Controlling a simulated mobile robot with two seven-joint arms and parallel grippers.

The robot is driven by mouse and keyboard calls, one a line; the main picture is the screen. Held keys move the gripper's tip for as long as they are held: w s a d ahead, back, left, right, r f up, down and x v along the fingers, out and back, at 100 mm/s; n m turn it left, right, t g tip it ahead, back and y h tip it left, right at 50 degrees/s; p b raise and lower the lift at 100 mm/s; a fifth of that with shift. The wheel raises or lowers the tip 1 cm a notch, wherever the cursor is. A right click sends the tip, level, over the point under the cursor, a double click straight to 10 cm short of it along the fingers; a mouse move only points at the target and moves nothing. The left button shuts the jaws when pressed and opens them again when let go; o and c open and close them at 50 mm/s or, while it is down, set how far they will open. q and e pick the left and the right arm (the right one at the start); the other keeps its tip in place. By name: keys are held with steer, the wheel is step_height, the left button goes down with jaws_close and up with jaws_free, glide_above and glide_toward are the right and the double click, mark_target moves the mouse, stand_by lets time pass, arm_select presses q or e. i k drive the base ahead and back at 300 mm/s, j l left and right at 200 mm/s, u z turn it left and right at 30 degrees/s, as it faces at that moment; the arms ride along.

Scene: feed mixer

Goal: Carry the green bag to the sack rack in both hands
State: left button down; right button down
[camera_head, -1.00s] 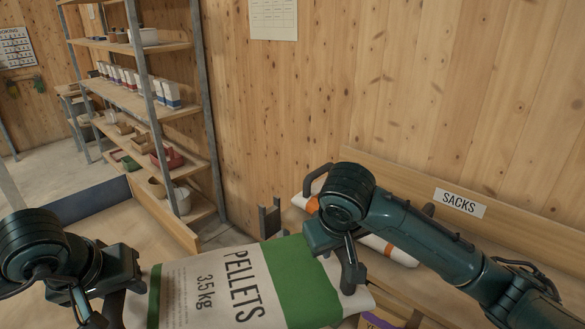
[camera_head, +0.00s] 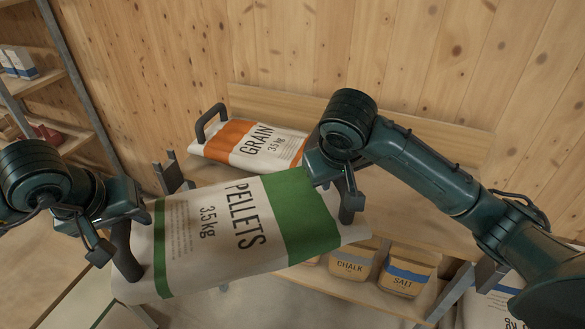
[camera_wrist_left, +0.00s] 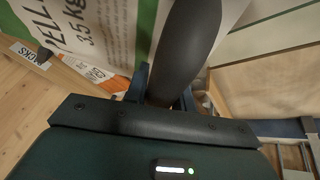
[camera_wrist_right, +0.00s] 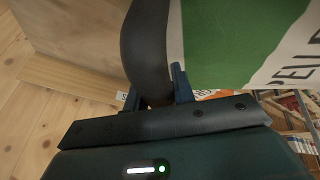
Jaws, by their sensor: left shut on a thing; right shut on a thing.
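The green and white PELLETS bag (camera_head: 290,212) hangs level between my two grippers in the head view, in front of the sack rack (camera_head: 425,180). It has a dark handle at each end. My left gripper (camera_head: 108,228) is shut on the left handle (camera_head: 127,252), which also shows in the left wrist view (camera_wrist_left: 187,45). My right gripper (camera_head: 345,190) is shut on the right handle (camera_head: 352,205), which also shows in the right wrist view (camera_wrist_right: 147,50). The bag covers part of the rack's front edge.
An orange and white GRAIN bag (camera_head: 262,146) lies on the rack's top at the left. Bare wood lies to its right, partly behind my right arm. CHALK (camera_head: 349,266) and SALT (camera_head: 405,275) bags stand on the lower shelf. A metal-post shelf (camera_head: 75,85) stands at far left.

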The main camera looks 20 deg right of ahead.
mark_target(405, 199)
steer(key=l+z, duration=0.1)
steer(key=z, duration=1.2)
steer(key=i, duration=0.9)
